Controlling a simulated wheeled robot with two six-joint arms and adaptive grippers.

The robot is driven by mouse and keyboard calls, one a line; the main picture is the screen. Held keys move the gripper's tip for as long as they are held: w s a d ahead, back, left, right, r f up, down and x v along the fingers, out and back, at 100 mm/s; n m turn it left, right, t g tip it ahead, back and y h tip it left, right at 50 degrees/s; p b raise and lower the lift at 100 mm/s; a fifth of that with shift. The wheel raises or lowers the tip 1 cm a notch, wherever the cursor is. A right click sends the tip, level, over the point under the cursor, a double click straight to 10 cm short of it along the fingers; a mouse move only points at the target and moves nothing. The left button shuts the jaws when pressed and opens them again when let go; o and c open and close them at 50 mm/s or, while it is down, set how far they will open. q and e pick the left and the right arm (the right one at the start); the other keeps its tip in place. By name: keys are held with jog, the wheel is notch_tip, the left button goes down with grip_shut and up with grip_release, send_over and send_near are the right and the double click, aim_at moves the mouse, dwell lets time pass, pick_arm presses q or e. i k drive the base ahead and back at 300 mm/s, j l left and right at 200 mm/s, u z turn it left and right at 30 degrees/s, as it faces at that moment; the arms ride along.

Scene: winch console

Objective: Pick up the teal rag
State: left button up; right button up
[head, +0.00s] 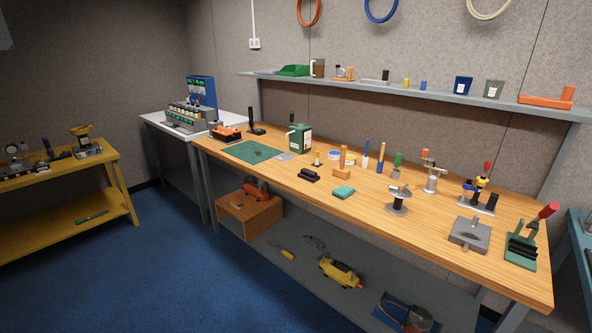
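The teal rag (344,191) lies as a small folded pad on the wooden workbench (290,179), near its front edge and about midway along. A black block-like item lies just to its left, and a small winch-like spool stands to its right. Nothing covers the rag. Neither of my grippers shows in the head view.
A black block (309,175), a wooden-handled tool (343,165) and a metal spool (398,200) stand around the rag. Blue floor (200,290) in front is clear.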

aim_at(343, 191)
jog(key=i+l+u, duration=0.2)
jog(key=i+l, duration=0.15)
jog(key=i+l+u, duration=0.2)
jog(key=i+l, duration=0.15)
jog(key=l, duration=0.15)
jog(key=i+l+u, duration=0.2)
jog(key=l, duration=0.25)
jog(key=i, duration=0.1)
